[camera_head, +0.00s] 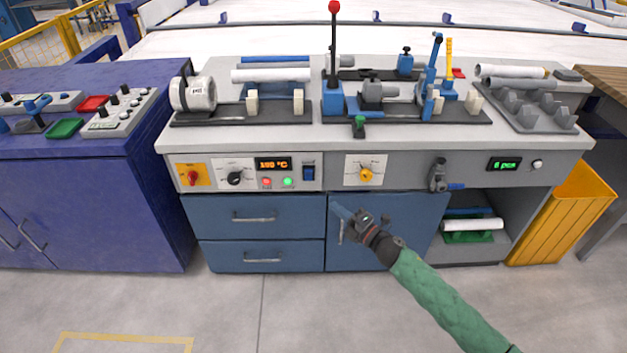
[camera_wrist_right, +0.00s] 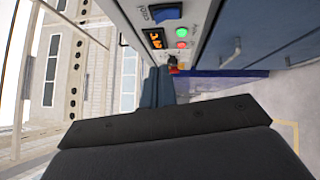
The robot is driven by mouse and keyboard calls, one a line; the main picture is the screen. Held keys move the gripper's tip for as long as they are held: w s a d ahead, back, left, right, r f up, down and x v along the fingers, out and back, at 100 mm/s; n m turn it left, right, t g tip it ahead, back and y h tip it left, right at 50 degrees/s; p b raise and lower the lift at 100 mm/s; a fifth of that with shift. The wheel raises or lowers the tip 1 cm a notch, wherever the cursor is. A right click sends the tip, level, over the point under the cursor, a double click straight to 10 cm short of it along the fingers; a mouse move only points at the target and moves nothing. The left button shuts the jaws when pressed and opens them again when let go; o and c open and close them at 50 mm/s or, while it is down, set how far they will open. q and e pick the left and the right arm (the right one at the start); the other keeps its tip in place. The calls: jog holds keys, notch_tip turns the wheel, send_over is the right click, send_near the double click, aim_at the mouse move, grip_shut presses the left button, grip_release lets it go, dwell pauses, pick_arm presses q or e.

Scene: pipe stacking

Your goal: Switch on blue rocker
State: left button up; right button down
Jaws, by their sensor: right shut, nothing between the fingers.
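The blue rocker (camera_head: 308,172) sits on the left control panel (camera_head: 330,183) of the workbench, right of the temperature display. It also shows in the right wrist view (camera_wrist_right: 165,13), near the top, beside the lit display. My right gripper (camera_head: 341,213) is shut and empty. It is in front of the lower cabinet, below and to the right of the rocker, and apart from it. In the right wrist view its fingers (camera_wrist_right: 158,86) point toward the panel side. Whether the rocker is on or off cannot be told. My left gripper is not in view.
Next to the rocker are the display (camera_head: 273,163), a red button (camera_head: 266,182), a green button (camera_head: 288,182), a black knob (camera_head: 235,178) and a red switch (camera_head: 192,176). A yellow knob (camera_head: 366,174) is to the right. The floor in front is clear.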

aim_at(309, 175)
jog(key=shift+w+a, duration=0.1)
